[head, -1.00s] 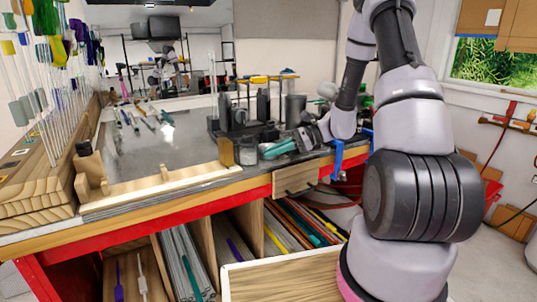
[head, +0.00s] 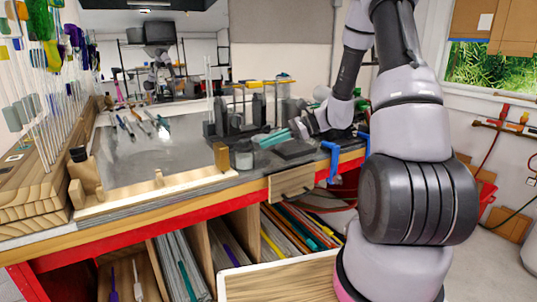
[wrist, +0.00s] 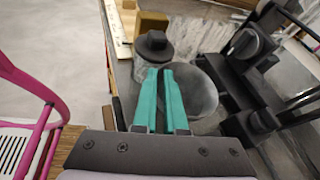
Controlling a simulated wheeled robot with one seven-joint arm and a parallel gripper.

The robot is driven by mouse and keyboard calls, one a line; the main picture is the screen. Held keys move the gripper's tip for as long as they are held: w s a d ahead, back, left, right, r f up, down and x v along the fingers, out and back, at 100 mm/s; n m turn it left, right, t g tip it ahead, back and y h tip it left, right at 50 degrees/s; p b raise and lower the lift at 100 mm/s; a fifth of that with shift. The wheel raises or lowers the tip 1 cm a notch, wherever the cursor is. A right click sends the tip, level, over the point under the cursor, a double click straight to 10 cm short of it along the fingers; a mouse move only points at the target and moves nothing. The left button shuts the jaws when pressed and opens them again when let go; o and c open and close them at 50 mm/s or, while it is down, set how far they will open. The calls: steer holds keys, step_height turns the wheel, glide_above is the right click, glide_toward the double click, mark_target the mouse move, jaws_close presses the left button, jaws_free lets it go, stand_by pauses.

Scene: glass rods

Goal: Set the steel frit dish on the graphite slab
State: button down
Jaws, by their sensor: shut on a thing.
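The steel frit dish (wrist: 200,88) is a round grey shallow dish in the wrist view. My gripper (wrist: 163,72) has teal fingers closed together at its left side, apparently on its rim; the fingers hide part of it. In the head view the teal fingers of my gripper (head: 274,138) are over the back right of the bench, and the dish is too small and blurred there to make out well. The graphite slab (head: 296,150) looks like a dark flat block on the bench, in front of and below my gripper. I cannot pick out the slab in the wrist view.
A jar with a dark lid (wrist: 154,46) stands just beyond the fingertips. A black rack (wrist: 262,112) with rods is close on the right. A wooden block (head: 221,156) and rail (head: 150,188) edge the bench. A blue clamp (head: 333,160) grips its right front edge.

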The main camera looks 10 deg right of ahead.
steer(key=r, duration=0.4)
steer(key=shift+w+d+r, duration=0.2)
steer(key=shift+d+r, duration=0.05)
steer(key=shift+d, duration=0.05)
steer(key=w+d+r+m+t+h, duration=0.2)
steer(key=w+d+r+m+t, duration=0.15)
steer(key=d, duration=0.45)
steer(key=m+t, duration=0.1)
glide_above(294, 150)
step_height(294, 150, down, 6)
steer(key=shift+s+a+f, duration=0.1)
steer(key=shift+s+f, duration=0.05)
steer(key=shift+t, duration=0.25)
steer(key=shift+f, duration=2.2)
steer(key=shift+f, duration=0.15)
steer(key=c, duration=1)
jaws_free()
